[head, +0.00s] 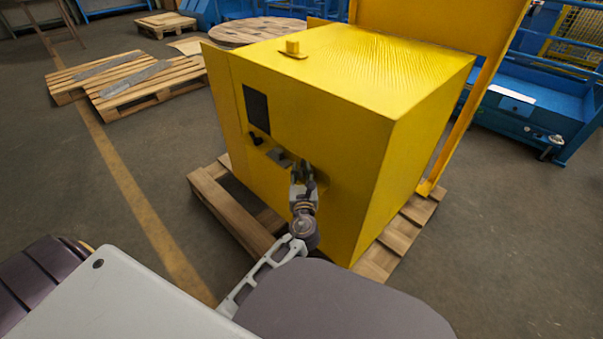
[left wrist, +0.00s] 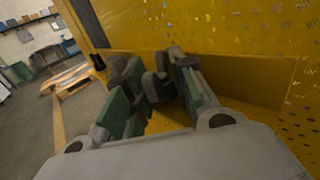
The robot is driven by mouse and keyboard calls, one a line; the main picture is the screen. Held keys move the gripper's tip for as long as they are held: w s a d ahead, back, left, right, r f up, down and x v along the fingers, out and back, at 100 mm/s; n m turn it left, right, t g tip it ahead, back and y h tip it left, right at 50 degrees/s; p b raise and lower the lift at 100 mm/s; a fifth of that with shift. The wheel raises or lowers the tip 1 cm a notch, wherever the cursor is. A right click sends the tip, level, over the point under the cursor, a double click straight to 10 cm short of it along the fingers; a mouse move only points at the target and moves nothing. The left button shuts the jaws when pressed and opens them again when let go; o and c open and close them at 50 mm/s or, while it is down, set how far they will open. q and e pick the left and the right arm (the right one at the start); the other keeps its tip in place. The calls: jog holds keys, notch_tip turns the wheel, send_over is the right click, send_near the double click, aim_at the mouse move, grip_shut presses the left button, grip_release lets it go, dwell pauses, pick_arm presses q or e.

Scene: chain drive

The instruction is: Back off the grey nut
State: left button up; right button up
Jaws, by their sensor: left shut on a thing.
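The yellow machine housing (head: 335,110) stands on a wooden pallet. My left gripper (head: 305,178) is at the lower part of its front face, by a small recess. In the left wrist view my gripper (left wrist: 155,95) has its green-padded fingers on both sides of a small grey piece, the grey nut (left wrist: 156,86), and is shut on it. The fingers cover much of the nut, and its thread cannot be made out. In the head view the nut is hidden behind the gripper. My right gripper is not in view.
A dark panel (head: 256,109) and a small black knob (head: 256,139) are on the housing face left of my gripper. The pallet (head: 235,211) juts out below. More pallets (head: 135,82) lie at the left, and a blue bench (head: 530,110) stands at the right. The floor between is clear.

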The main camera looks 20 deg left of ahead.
pick_arm(q)
jog(key=shift+f, duration=0.1)
jog(key=o, duration=0.7)
jog(key=shift+o, duration=0.2)
jog(key=shift+r, duration=5.05)
